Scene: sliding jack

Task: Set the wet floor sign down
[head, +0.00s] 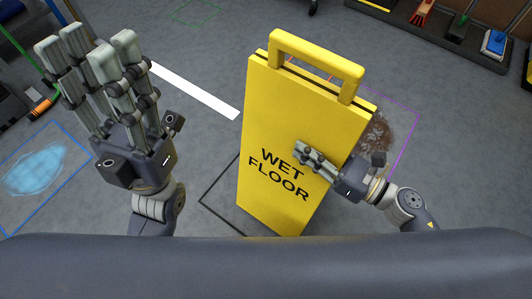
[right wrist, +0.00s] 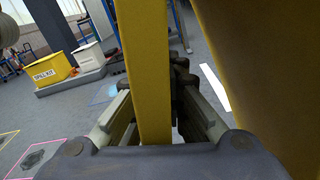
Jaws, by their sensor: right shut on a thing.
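The yellow wet floor sign (head: 262,125) stands folded and upright in the middle of the head view, its handle on top and "WET FLOOR" facing me. Its lower end overlaps a dark square outline (head: 217,189) on the floor; I cannot tell whether it touches the floor. My right gripper (head: 308,156) is shut on one panel of the sign; in the right wrist view a yellow panel (right wrist: 150,70) runs between the fingers, and another yellow surface (right wrist: 260,70) fills the right. My left gripper (head: 92,65) is open and empty, left of the sign.
A blue puddle (head: 38,170) lies in a blue outline at left. A brown stain (head: 378,138) lies in a purple outline behind the sign. A white stripe (head: 195,90) crosses the floor. Brushes stand on a rack (head: 440,35) at top right. A yellow spill kit bin (right wrist: 52,70) shows in the wrist view.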

